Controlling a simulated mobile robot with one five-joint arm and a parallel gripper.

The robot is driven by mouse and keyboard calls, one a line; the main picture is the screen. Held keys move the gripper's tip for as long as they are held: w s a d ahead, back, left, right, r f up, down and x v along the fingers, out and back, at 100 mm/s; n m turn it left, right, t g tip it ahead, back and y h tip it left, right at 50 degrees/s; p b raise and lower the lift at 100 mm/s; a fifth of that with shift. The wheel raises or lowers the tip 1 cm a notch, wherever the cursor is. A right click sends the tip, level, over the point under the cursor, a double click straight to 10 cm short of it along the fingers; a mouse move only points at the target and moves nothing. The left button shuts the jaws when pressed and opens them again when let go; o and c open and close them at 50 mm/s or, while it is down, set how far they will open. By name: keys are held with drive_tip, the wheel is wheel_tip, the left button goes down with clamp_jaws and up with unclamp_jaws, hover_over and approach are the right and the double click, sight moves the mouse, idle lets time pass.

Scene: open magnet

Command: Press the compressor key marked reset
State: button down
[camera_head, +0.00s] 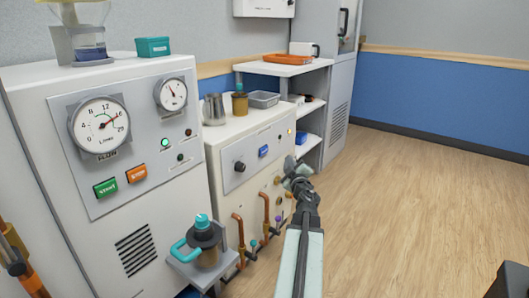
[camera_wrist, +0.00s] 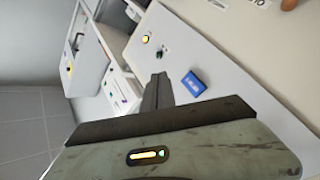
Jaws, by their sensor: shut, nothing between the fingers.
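A blue key (camera_head: 263,151) sits on the grey front panel of the lower white cabinet; its lettering is too small to read. It also shows in the wrist view (camera_wrist: 194,84), just right of my fingertips. A black knob (camera_head: 239,166) is left of the key in the head view. My gripper (camera_head: 295,166) is in front of the right part of this cabinet, to the right of the key and slightly lower in the head view. In the wrist view its dark fingers (camera_wrist: 157,90) are together and empty, apart from the key in the picture.
The left cabinet carries gauges, a green START key (camera_head: 106,187) and an orange STOP key (camera_head: 137,174). A teal-handled jug (camera_head: 205,240) stands on its ledge. Copper pipes (camera_head: 239,238) rise below the panel. A yellow lamp (camera_wrist: 145,39) is lit. Open floor lies at right.

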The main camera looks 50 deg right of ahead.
approach(267, 149)
drive_tip(key=w+d, duration=0.2)
drive_tip(key=d, duration=0.3)
drive_tip(key=shift+w+a+r, duration=0.25)
drive_tip(key=shift+a, duration=0.05)
drive_tip(key=shift+w, duration=0.1)
idle(1.7)
drive_tip(key=shift+w, duration=0.3)
drive_tip(key=shift+w, duration=0.45)
idle(0.4)
drive_tip(key=shift+s, duration=0.9)
